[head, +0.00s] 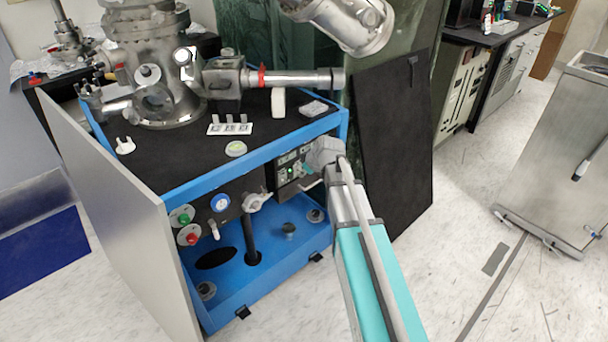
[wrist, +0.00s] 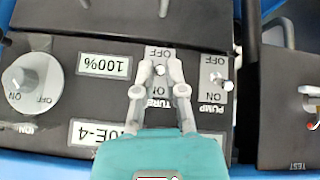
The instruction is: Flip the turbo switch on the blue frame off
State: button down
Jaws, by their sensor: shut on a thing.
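The blue frame (head: 225,165) carries a dark control panel (head: 284,172) under its black top. In the wrist view, the turbo switch (wrist: 160,70) is a small light toggle on a grey plate, with labels upside down: OFF above it and ON below. My gripper (wrist: 161,72) is at this plate, its two fingers around the toggle and shut on it. The fingers hide much of the toggle and part of the TURBO label, so its position is unclear. In the head view, my gripper (head: 307,168) is small and partly hidden by my arm.
A PUMP switch (wrist: 216,77) sits close to the right of my fingers. A grey round knob (wrist: 33,83) is at the left. A grey side panel (head: 125,215) stands at the frame's left. A black panel (head: 392,140) leans behind my arm.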

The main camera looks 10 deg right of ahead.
jog(key=t+y+b, duration=0.1)
jog(key=b, duration=0.1)
jog(key=f+t+b, duration=0.1)
jog(key=t+b, duration=0.1)
jog(key=b, duration=0.1)
jog(key=f+t+y+b, duration=0.1)
jog(key=b, duration=0.2)
jog(key=shift+s+d+f+y, duration=0.15)
jog(key=shift+s+f+y, duration=0.1)
jog(key=shift+y, duration=0.05)
jog(key=shift+f+t+y+b, duration=0.15)
jog(key=shift+t+y+b, duration=0.15)
jog(key=shift+t+b, duration=0.75)
jog(key=shift+w+b, duration=0.1)
jog(key=shift+b, duration=0.55)
jog(key=shift+t+y, duration=0.25)
jog(key=shift+y, duration=0.05)
jog(key=c, duration=0.7)
grip_release()
jog(key=shift+r+g+p, duration=0.4)
jog(key=shift+r+p, duration=0.05)
jog(key=shift+p, duration=0.4)
